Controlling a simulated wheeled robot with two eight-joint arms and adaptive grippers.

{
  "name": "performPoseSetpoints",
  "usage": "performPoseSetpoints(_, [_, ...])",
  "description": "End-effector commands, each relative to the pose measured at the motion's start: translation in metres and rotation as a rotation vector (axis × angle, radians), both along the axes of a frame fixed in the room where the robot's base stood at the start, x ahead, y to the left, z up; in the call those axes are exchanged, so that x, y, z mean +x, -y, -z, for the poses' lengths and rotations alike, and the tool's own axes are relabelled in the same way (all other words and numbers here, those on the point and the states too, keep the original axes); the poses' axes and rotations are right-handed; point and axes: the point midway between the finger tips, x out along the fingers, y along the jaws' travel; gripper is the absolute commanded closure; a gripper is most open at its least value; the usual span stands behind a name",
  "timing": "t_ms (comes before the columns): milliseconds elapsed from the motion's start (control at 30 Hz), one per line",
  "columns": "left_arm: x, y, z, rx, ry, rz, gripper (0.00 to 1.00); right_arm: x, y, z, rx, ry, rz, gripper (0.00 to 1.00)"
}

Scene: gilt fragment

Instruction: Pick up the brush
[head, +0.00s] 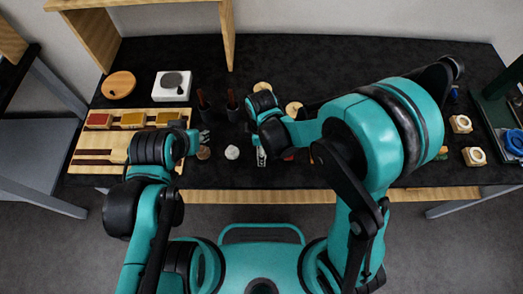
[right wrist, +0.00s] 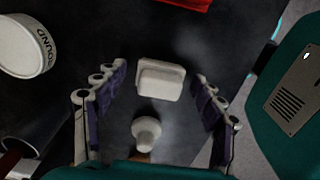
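In the right wrist view, a small object with a pale rounded head (right wrist: 146,131) and a brown part below it is between my right gripper's fingers, near the palm. It looks like the brush, but its lower part is hidden. A white block (right wrist: 160,80) lies further out, between the fingertips. My right gripper (right wrist: 163,88) is open, its fingers apart on both sides of these things; I see no contact. In the head view my right gripper (head: 262,155) is low over the table's front middle. My left gripper (head: 190,145) is by the wooden tray's right side; its fingers are unclear.
A white round lid or jar (right wrist: 28,45) with black lettering is left of the right gripper; it also shows in the head view (head: 232,152). A wooden tray (head: 88,168) with coloured blocks is left on the black table (head: 330,60). Dark holders (head: 232,112) stand behind.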

Motion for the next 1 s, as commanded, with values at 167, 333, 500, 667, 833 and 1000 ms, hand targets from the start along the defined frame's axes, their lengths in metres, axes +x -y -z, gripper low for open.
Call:
performPoseSetpoints(167, [0.0,0.0,0.0,0.0,0.0,0.0,0.63,0.0,0.0,0.0,0.0,0.0,0.0,0.82])
performPoseSetpoints(333, [0.0,0.0,0.0,0.0,0.0,0.0,0.63,0.0,0.0,0.0,0.0,0.0,0.0,0.83])
performPoseSetpoints(500, [0.0,0.0,0.0,0.0,0.0,0.0,0.63,0.0,0.0,-0.001,0.0,0.0,0.0,0.83])
performPoseSetpoints(667, [0.0,0.0,-0.005,0.0,0.0,0.0,0.63,0.0,0.0,-0.012,0.0,0.0,0.0,0.83])
performPoseSetpoints(833, [0.0,0.0,-0.017,0.0,0.0,0.0,0.63,0.0,0.0,-0.04,0.0,0.0,0.0,0.83])
performPoseSetpoints(1000, [0.0,0.0,-0.027,0.0,0.0,0.0,0.63,-0.018,0.031,-0.064,0.0,0.0,0.005,0.83])
